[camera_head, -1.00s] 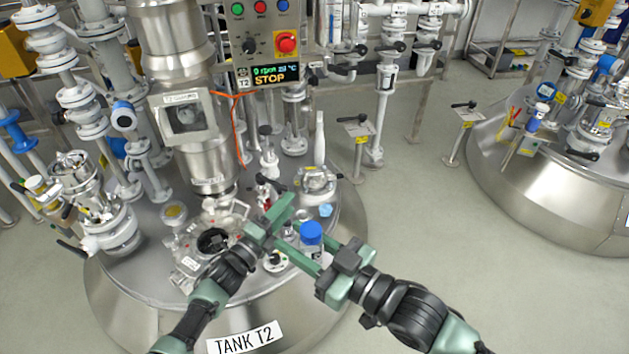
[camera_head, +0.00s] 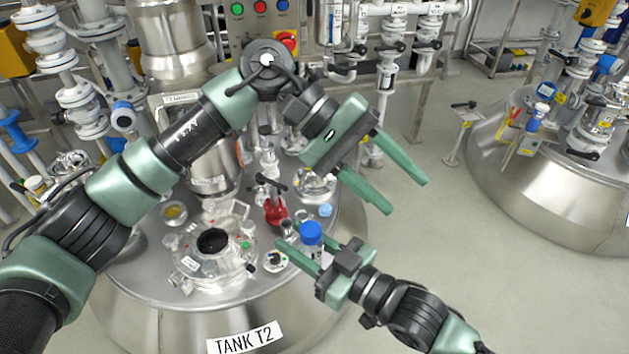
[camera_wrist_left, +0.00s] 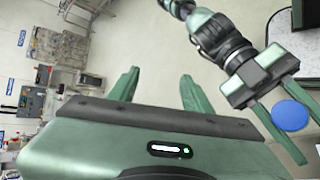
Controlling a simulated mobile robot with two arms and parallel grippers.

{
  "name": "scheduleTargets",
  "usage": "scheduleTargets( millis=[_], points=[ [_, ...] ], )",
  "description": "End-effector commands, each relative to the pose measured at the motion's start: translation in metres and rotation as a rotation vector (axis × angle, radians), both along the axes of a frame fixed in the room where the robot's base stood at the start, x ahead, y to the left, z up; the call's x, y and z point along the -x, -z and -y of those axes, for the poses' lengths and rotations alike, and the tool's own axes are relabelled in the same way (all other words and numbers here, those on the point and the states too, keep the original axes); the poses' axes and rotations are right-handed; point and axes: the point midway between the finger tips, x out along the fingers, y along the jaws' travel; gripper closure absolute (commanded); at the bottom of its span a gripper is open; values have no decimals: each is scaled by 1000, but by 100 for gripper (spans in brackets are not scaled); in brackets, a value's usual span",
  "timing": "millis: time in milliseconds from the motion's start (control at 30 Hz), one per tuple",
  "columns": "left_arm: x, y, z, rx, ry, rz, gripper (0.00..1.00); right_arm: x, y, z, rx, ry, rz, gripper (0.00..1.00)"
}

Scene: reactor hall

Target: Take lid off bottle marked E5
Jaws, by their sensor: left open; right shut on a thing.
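The blue lid (camera_wrist_left: 291,115) also shows at the right of the left wrist view, between the right gripper's fingers. My left gripper (camera_head: 407,197) is open and empty, raised above and to the right of the bottle, fingers pointing down-right. Its fingers (camera_wrist_left: 160,75) show apart in the left wrist view.
The round steel tank top (camera_head: 175,285) holds an open hatch (camera_head: 212,240), a red-based fitting (camera_head: 275,210) and a light-blue item (camera_head: 325,210) close to the bottle. A control panel (camera_head: 265,15) stands behind. Clear floor (camera_head: 420,240) lies to the right.

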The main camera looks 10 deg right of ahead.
Motion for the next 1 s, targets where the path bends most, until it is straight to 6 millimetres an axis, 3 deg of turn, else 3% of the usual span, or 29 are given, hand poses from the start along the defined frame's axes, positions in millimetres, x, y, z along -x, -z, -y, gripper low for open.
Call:
scheduleTargets(
  millis=[100, 300, 400, 567, 1000],
  points=[
    [10, 6, -32, -139, 283, 409, 51, 0, 0, 0, 0, 0, 0, 100],
    [-5, 3, -85, -364, 646, 806, 51, 0, 0, 0, 0, 0, 0, 100],
    [-12, -2, -100, -435, 746, 888, 51, 0, 0, 0, 0, 0, 0, 100],
    [-16, 2, -109, -474, 799, 925, 51, 0, 0, 0, 0, 0, 0, 100],
    [-15, 63, -109, -469, 796, 923, 51, 0, 0, 0, 0, 0, 0, 100]
  ],
)
